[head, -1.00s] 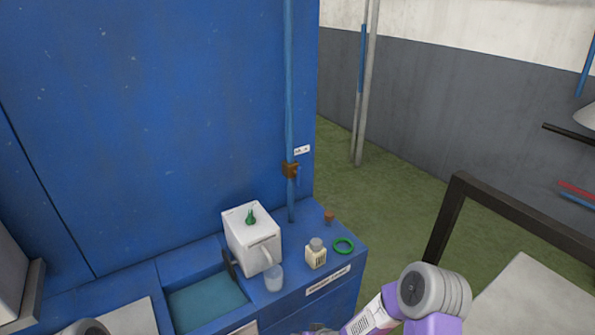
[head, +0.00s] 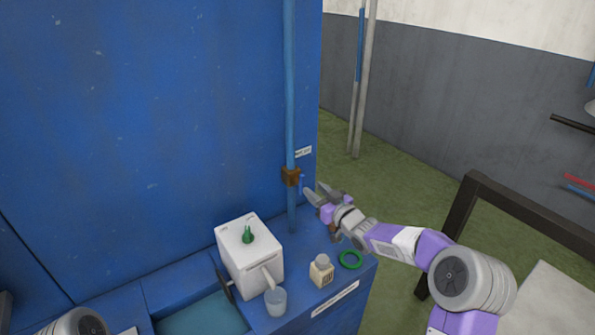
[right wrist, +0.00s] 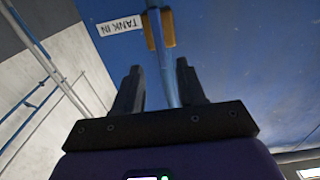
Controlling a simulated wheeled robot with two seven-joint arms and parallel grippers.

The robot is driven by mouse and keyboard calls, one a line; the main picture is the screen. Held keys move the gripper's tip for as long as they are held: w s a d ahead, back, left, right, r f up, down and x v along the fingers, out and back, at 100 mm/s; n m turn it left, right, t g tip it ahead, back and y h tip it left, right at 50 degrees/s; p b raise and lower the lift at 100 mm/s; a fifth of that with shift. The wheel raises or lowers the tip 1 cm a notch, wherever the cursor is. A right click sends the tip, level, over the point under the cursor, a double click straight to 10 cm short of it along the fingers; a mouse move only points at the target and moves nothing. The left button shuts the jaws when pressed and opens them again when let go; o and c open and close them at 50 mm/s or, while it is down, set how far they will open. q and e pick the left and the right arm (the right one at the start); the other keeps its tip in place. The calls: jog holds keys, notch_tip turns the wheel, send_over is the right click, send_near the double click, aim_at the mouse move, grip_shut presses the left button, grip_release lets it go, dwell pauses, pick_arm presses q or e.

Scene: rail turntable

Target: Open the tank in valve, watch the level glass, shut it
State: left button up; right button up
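The tank in valve (head: 291,176) is a brass-coloured body on a vertical blue pipe against the blue cabinet. A small blue handle (head: 302,182) shows at its right side. A white label sits beside it; in the right wrist view the label (right wrist: 120,25) reads TANK IN, upside down. My right gripper (head: 316,191) is open just right of and below the valve, apparently not touching it. In the right wrist view its fingers (right wrist: 158,68) stand apart, with the valve (right wrist: 158,28) beyond them. I cannot make out a level glass. My left gripper is out of view.
On the blue counter stand a white box (head: 250,255) with a green top piece, a clear cup (head: 275,302), a small labelled bottle (head: 321,271) and a green ring (head: 350,260). A dark frame (head: 450,235) stands at the right.

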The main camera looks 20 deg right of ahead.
aim_at(304, 181)
jog(key=shift+x, duration=3.45)
jog(key=shift+a, duration=0.1)
grip_shut()
